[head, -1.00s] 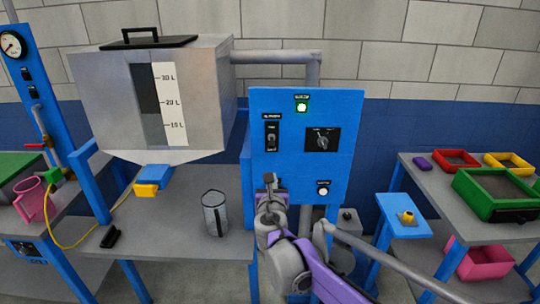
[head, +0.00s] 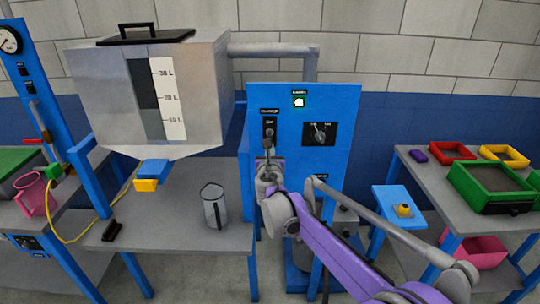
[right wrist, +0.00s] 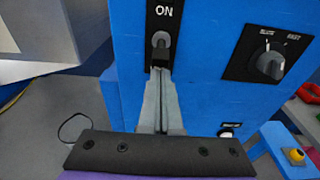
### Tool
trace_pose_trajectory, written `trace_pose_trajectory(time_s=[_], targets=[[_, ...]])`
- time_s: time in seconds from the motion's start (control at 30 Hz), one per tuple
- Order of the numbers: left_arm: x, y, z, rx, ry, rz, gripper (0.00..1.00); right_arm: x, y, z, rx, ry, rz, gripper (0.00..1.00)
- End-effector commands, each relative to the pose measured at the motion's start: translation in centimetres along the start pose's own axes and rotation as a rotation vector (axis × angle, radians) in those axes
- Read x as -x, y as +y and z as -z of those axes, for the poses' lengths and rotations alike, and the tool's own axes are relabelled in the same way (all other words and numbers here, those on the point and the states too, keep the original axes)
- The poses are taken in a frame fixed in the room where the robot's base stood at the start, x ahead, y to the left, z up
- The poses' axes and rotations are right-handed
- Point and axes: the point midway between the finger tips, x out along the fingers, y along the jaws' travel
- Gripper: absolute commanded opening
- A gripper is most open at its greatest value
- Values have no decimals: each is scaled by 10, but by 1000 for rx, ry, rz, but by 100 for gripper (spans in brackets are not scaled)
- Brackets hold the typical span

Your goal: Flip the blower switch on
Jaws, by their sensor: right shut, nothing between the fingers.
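The blower switch (head: 269,122) is a black plate on the left of the blue panel (head: 340,165). In the right wrist view the plate reads ON above a small grey toggle (right wrist: 161,40). My right gripper (right wrist: 162,70) is shut and empty, its fingertips just below the toggle, touching or very close. In the head view the right gripper (head: 268,146) covers the lower part of the switch plate. I cannot tell for sure which way the toggle is set. My left gripper is not in view.
A rotary knob (right wrist: 268,62) sits right of the switch, and a white button (right wrist: 229,130) lower down. A green-framed indicator (head: 299,101) is lit above. A small blue stand (head: 402,222) is at right.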

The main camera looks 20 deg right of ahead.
Motion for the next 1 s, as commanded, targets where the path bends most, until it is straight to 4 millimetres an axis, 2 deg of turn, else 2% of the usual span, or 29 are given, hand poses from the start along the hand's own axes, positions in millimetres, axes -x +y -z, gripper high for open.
trace_pose_trajectory(time_s=[0.4, 0.6, 0.87, 1.0], targets=[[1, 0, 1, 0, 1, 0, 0, 2, 0, -4, 0, 0, 0, 0], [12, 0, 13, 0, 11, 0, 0, 10, 0, -30, -1, -2, 0, 0], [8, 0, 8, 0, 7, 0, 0, 9, 0, -21, 0, 1, 0, 0], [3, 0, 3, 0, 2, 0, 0, 8, 1, -6, 1, 2, 1, 0]])
